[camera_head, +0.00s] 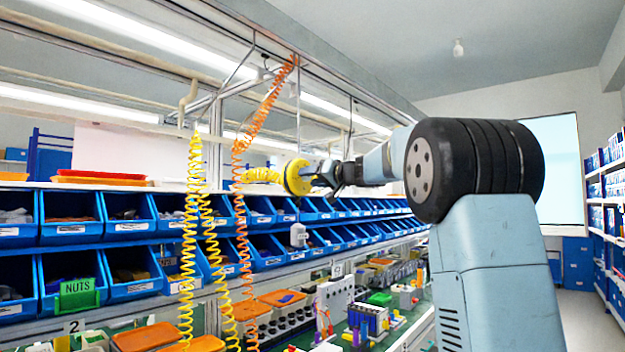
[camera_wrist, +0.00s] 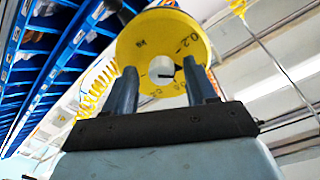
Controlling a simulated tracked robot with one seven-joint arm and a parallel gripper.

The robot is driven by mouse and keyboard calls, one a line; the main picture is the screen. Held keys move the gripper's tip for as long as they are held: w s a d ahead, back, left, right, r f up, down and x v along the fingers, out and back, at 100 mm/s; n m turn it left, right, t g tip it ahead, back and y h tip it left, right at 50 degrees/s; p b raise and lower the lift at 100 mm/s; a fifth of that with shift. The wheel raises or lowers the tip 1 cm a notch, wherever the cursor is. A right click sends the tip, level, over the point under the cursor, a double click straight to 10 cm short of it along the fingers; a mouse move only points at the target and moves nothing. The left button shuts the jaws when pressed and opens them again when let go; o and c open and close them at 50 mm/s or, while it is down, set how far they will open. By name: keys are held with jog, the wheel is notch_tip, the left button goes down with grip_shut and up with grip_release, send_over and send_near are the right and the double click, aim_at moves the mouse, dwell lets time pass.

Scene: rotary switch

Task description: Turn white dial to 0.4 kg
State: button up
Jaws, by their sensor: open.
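The yellow disc (camera_head: 297,177) hangs at the end of a yellow coiled hose in the head view. My gripper (camera_wrist: 159,70) is open, one finger on each side of the white dial. I cannot tell whether the fingers touch it. In the head view my gripper (camera_head: 322,178) is right of the disc.
Rows of blue bins (camera_head: 130,272) line the rack behind and below the disc. An orange coiled hose (camera_head: 241,200) and another yellow coil (camera_head: 190,240) hang to the left. A workbench with small parts lies below. The aisle on the right is free.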

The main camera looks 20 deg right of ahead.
jog(key=v, duration=1.3)
jog(key=shift+s+d, duration=0.25)
jog(key=shift+s, duration=0.05)
jog(key=shift+f, duration=0.1)
jog(key=s+a+f+g+h, duration=0.2)
jog(key=s+a+f+g, duration=0.1)
jog(key=s+a+f, duration=0.45)
jog(key=s+a+f+g+h, duration=0.1)
jog(key=s+a+f+g, duration=0.25)
jog(key=s+f, duration=0.65)
jog(key=s+d+f+g+h, duration=0.2)
jog(key=s+f+h, duration=0.4)
jog(key=s+f, duration=1.1)
jog(key=s+g, duration=0.1)
jog(key=s, duration=0.1)
jog(key=shift+s+d+f+m+h, duration=0.25)
jog(key=shift+s+f+m+h, duration=0.1)
jog(key=shift+s+m+h, duration=0.05)
